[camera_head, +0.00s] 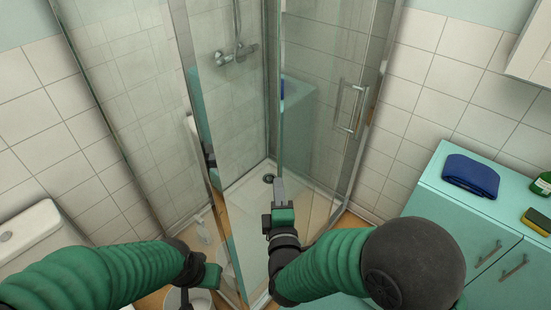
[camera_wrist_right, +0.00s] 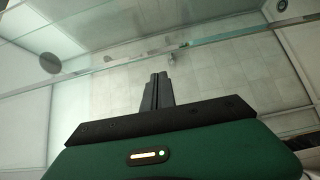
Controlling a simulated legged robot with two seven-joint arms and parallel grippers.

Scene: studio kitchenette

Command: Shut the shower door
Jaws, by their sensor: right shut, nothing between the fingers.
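The shower door (camera_head: 315,130) is a clear glass panel with an upright metal handle (camera_head: 350,108) near its right side. An open gap shows to the left of its greenish left edge, with the white shower tray (camera_head: 245,190) visible through it. My right gripper (camera_head: 279,190) is shut and empty, close to the lower part of that edge; I cannot tell if it touches. In the right wrist view its shut fingers (camera_wrist_right: 158,90) point toward a glass edge (camera_wrist_right: 170,50) running across the picture. My left gripper (camera_head: 208,276) is low at the left, its fingers not clearly visible.
A fixed glass panel with a metal frame (camera_head: 195,90) stands left of the gap. A white toilet (camera_head: 35,235) is at the left. A teal cabinet (camera_head: 430,195) at the right carries a folded blue towel (camera_head: 470,175), a sponge (camera_head: 537,220) and a green bottle (camera_head: 542,184).

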